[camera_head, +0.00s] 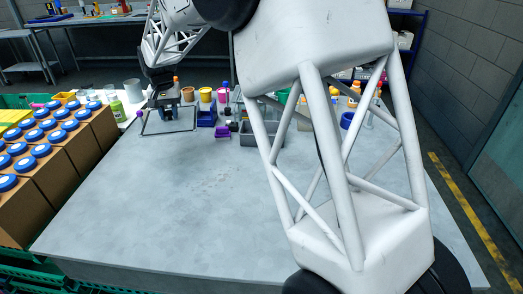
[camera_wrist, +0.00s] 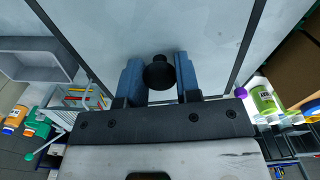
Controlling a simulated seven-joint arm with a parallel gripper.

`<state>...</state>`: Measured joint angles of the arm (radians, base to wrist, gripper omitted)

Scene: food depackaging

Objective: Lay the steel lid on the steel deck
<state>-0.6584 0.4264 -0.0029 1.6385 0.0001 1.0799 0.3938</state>
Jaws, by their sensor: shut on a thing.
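The steel lid is a flat, light grey square panel with a dark rim; it is at the back left of the table in the head view (camera_head: 178,126) and fills the middle of the wrist view (camera_wrist: 205,30). My gripper (camera_head: 167,103) is above the lid. In the wrist view its blue fingers (camera_wrist: 159,76) are shut on the lid's black knob (camera_wrist: 159,70). The steel deck (camera_head: 200,200) is the broad grey tabletop, bare in its middle and front. I cannot tell whether the lid touches the deck.
A grey bin (camera_head: 262,139) stands right of the lid, with blue and purple holders (camera_head: 207,117) between. Cups and bottles line the back edge. A green-labelled bottle (camera_head: 118,111) is left of the lid. Cartons with blue-capped jars (camera_head: 45,125) flank the left edge.

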